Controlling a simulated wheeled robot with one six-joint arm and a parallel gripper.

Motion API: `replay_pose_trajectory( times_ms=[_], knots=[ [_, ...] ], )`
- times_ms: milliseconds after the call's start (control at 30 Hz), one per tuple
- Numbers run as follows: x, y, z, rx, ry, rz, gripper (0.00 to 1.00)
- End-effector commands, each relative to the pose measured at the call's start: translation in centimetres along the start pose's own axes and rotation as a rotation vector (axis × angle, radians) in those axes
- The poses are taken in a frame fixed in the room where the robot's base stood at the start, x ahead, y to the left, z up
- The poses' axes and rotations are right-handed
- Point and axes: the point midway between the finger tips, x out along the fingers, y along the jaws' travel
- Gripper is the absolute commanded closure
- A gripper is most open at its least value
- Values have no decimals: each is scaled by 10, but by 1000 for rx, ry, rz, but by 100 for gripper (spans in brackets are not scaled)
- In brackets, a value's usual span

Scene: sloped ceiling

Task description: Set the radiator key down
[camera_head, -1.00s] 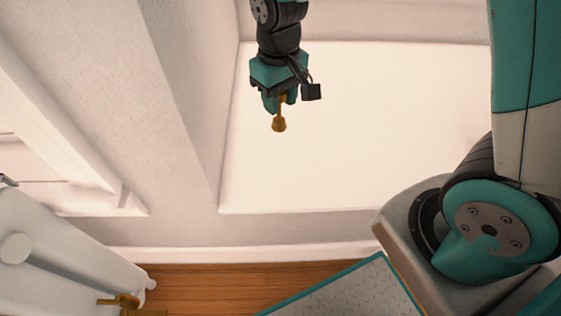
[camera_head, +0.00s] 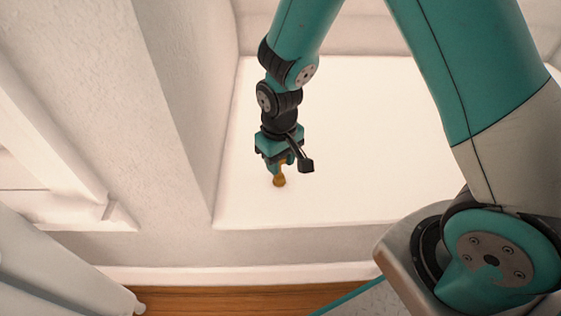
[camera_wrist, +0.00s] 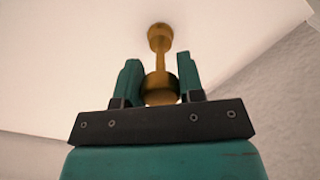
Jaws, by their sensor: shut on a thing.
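The radiator key is a small brass piece with a round knob at its end. In the head view the radiator key (camera_head: 279,181) hangs below my gripper (camera_head: 277,170), over the white ledge (camera_head: 350,150). In the wrist view the key (camera_wrist: 159,40) sits between the two teal fingers of my gripper (camera_wrist: 160,80), with its stem and far knob pointing away from the palm. My gripper is shut on the key's near end. The key's lower end looks close to the ledge; I cannot tell whether it touches.
A white wall (camera_head: 170,110) rises to the left of the ledge. The ledge's front edge drops toward a wooden floor (camera_head: 230,302). A white radiator-like body (camera_head: 50,265) stands at the lower left. The ledge to the right of my gripper is clear.

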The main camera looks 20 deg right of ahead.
Motion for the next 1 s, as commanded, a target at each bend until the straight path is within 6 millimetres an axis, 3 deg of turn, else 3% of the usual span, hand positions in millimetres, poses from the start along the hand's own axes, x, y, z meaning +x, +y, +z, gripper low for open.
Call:
replay_pose_trajectory(
  times_ms=[233,267,367,733,1000],
  knots=[
    [2,0,0,0,0,0,94],
    [2,0,0,0,0,0,62],
    [1,0,0,0,0,0,40],
    [-7,0,0,0,1,0,39],
    [-63,0,-1,0,4,0,39]
  ],
)
